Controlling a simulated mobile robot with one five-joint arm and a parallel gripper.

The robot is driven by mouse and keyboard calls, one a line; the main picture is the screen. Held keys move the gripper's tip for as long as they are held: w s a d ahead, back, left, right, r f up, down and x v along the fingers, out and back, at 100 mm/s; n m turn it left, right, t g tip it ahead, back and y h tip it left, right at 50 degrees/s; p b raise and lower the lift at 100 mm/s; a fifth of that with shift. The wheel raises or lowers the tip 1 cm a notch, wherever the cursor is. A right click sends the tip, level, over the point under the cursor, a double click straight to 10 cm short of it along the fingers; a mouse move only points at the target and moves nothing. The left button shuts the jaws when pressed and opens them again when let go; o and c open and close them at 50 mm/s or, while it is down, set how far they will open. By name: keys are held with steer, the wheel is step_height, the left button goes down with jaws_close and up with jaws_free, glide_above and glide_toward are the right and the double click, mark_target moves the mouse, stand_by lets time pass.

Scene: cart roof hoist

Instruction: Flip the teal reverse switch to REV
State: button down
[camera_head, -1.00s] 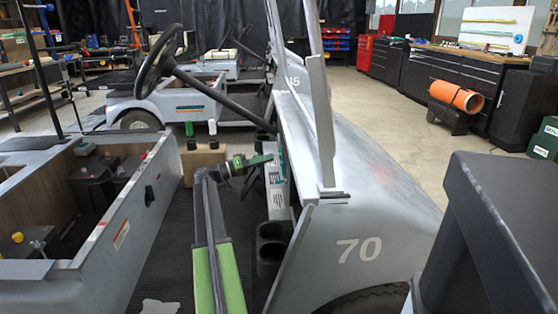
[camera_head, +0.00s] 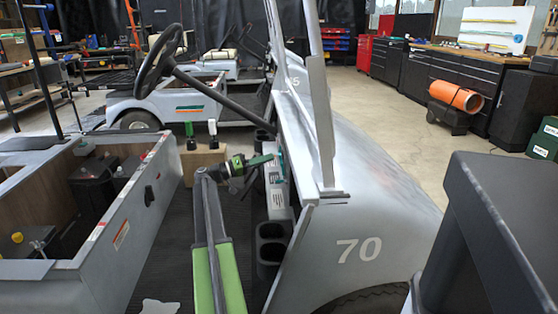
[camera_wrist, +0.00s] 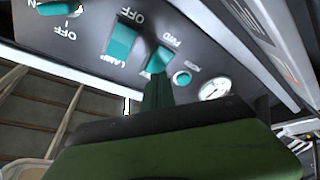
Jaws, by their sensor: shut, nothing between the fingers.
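The teal reverse switch (camera_wrist: 160,60) is on the dark dash panel (camera_wrist: 75,33) in the wrist view, with the letters FWD beside it, seen upside down. Its REV mark is not readable. My gripper (camera_wrist: 157,82) is shut and empty; its green fingers reach up to the lower edge of the switch and hide part of it. Whether they touch I cannot tell. In the head view my gripper (camera_head: 268,159) points right at the cart's dash (camera_head: 278,190), where the switch is too small to make out clearly.
Beside the reverse switch are a teal LAMP switch (camera_wrist: 120,42), a round teal button (camera_wrist: 182,78) and a gauge (camera_wrist: 214,88). Another teal switch (camera_wrist: 57,8) is at the top left. Cup holders (camera_head: 271,245) sit below the dash; the steering wheel (camera_head: 160,55) is up left.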

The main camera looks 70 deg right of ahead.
steer(key=shift+s+d+r, duration=0.1)
steer(key=shift+s+d, duration=0.1)
steer(key=shift+s, duration=0.25)
steer(key=shift+s+d+r, duration=0.1)
steer(key=shift+s+d, duration=0.05)
steer(key=shift+s, duration=0.3)
stand_by(0.5)
steer(key=shift+w, duration=0.15)
steer(key=w+d+v, duration=0.1)
steer(key=v, duration=0.5)
steer(key=shift+w+b, duration=0.25)
steer(key=shift+b, duration=0.15)
stand_by(0.4)
